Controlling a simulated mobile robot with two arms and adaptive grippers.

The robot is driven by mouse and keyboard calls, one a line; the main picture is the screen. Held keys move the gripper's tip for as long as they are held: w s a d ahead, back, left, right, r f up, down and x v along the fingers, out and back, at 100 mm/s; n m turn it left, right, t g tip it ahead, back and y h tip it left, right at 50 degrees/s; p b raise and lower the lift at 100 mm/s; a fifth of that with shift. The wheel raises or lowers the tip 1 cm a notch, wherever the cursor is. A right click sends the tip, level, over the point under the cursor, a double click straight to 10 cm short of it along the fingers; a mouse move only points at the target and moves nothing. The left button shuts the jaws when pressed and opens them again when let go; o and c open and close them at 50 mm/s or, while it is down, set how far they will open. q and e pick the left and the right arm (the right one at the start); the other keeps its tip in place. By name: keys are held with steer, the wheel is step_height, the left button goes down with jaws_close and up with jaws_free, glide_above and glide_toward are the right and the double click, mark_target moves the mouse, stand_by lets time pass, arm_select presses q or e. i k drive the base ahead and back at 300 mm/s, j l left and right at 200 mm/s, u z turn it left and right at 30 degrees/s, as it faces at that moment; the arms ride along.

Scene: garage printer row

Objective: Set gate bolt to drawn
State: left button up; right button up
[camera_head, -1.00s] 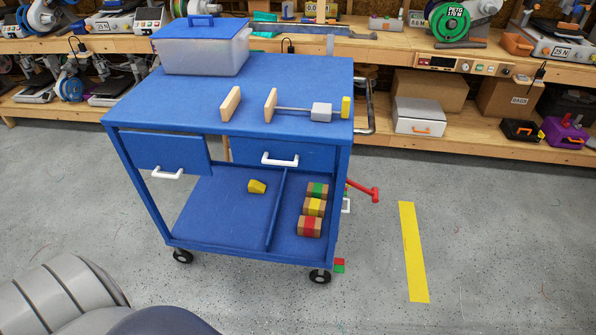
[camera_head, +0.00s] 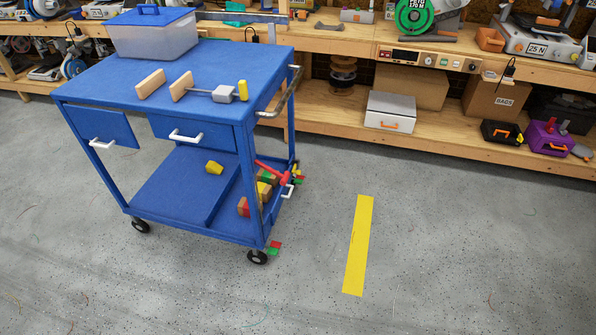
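On top of the blue cart (camera_head: 225,62) are two upright wooden plates (camera_head: 151,83). A thin metal rod (camera_head: 202,92) runs from the right-hand plate to a grey block (camera_head: 224,94), with a yellow piece (camera_head: 243,90) beside it at the right edge. This rod assembly looks like the gate bolt, but I cannot be sure. The rod's end does not reach the left-hand plate; a gap shows between the plates. A red handle (camera_head: 274,172) sits low on the cart's right side. Neither of my grippers is in view.
A lidded clear bin (camera_head: 155,40) stands at the cart's back left. Two drawers have white handles (camera_head: 187,136). Colored blocks lie on the lower shelf. A workbench (camera_head: 440,145) runs behind. Floor right of the cart is open, with a yellow stripe (camera_head: 357,245).

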mark_target(299, 173)
steer(key=i+l+u, duration=0.25)
steer(key=i+l, duration=2.3)
steer(key=l, duration=0.1)
